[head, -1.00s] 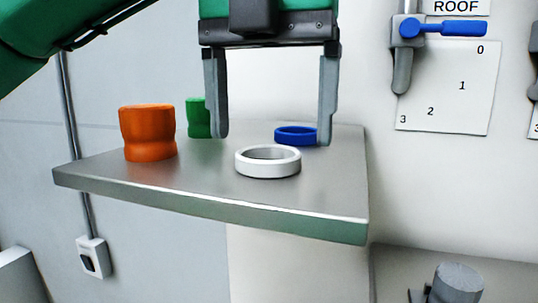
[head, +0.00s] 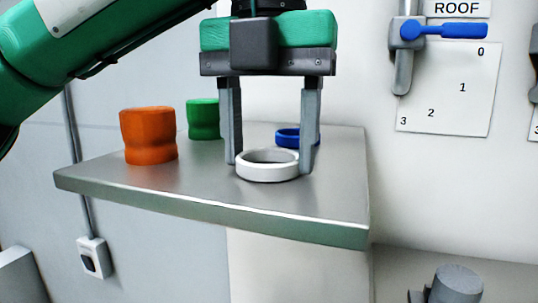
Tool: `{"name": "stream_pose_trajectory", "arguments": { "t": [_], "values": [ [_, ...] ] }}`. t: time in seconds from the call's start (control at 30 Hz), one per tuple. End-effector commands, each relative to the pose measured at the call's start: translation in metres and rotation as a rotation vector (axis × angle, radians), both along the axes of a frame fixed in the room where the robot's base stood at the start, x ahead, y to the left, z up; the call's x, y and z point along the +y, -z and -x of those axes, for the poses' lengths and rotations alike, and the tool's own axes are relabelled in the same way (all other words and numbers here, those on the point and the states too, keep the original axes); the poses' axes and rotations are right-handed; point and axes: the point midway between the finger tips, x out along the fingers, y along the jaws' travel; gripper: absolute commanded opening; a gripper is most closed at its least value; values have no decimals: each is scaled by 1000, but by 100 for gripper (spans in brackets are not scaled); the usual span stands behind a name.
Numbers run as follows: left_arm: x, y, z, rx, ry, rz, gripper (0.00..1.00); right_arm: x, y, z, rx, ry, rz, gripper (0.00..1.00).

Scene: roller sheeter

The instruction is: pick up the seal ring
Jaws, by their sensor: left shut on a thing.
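The seal ring seems to be the white ring (head: 268,173), which lies flat near the front of the metal shelf (head: 200,195). A blue ring (head: 288,135) lies behind it and is partly hidden by a finger. My left gripper (head: 270,168) points down over the white ring. Its two fingers are at the ring's left and right outer sides, shut on it. The ring still appears to be at shelf level. My right gripper is not in view.
An orange cup-like part (head: 148,137) stands on the left of the shelf, with a green one (head: 203,119) behind it. A blue lever (head: 450,31) and a numbered plate (head: 448,88) are on the wall at right. The shelf's front right is clear.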

Motion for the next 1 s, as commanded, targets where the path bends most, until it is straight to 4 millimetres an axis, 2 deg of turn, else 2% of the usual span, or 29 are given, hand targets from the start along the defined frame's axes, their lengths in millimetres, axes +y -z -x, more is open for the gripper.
{"name": "stream_pose_trajectory", "arguments": {
  "t": [0.37, 0.47, 0.8, 1.0],
  "values": [
    [0, -12, 0, -1, -2, -1, 33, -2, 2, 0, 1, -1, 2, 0],
    [0, -22, 0, -3, -3, 0, 33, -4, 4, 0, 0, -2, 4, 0],
    [0, -78, 1, -5, -5, 1, 33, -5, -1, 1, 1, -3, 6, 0],
    [-1, -92, 0, -1, -1, -3, 33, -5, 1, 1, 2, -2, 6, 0]
  ]
}}
